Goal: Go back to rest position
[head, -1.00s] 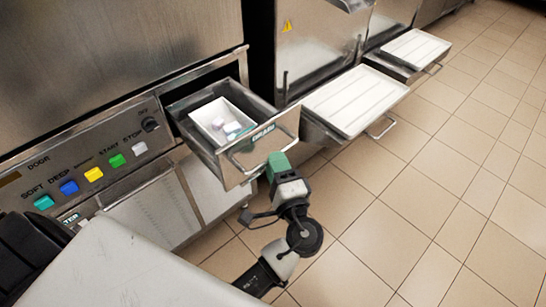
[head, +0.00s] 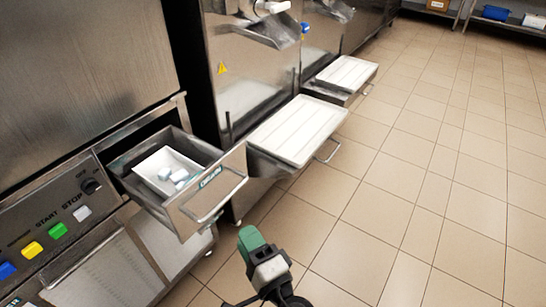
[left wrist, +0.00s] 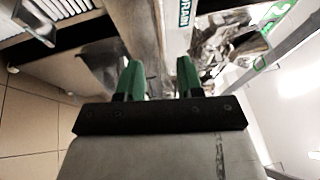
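My left gripper (head: 250,238), with green fingertips, is in the lower middle of the head view. It is in front of the open metal drawer (head: 222,188), and a gap of floor shows between it and the drawer handle. In the left wrist view its two green fingers (left wrist: 159,79) stand apart with nothing between them, so it is open and empty. My right gripper is in neither view.
A white tray (head: 147,170) with several small pale blocks lies in the drawer. White-topped metal shelves (head: 298,128) (head: 347,73) stick out farther along the machines. The control panel (head: 22,228) is at left. Tiled floor (head: 420,190) at right is clear.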

